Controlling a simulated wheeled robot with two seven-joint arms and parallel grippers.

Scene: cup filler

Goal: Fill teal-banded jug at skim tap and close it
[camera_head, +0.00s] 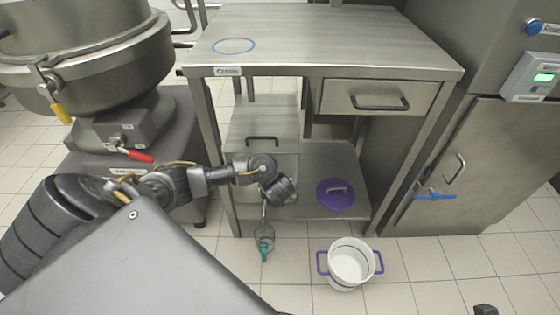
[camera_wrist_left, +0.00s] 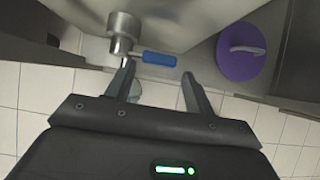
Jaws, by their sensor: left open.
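The clear jug with a teal band (camera_head: 265,246) is below my left gripper in the head view. I cannot tell whether it hangs or stands. In the left wrist view a metal tap (camera_wrist_left: 122,35) has a blue lever (camera_wrist_left: 155,58) pointing right. My left gripper (camera_head: 282,190) is open. In the wrist view its fingertips (camera_wrist_left: 155,78) are just below the lever, one on each side, with nothing visibly held. Part of a clear vessel (camera_wrist_left: 134,92) shows behind the left finger. The gripper hides this tap in the head view.
A white bucket (camera_head: 350,263) with purple handles stands on the floor. A purple lid (camera_head: 335,194) lies on the lower shelf. A cabinet at right has another blue lever (camera_head: 435,197). A kettle with red (camera_head: 140,156) and yellow handles is at left.

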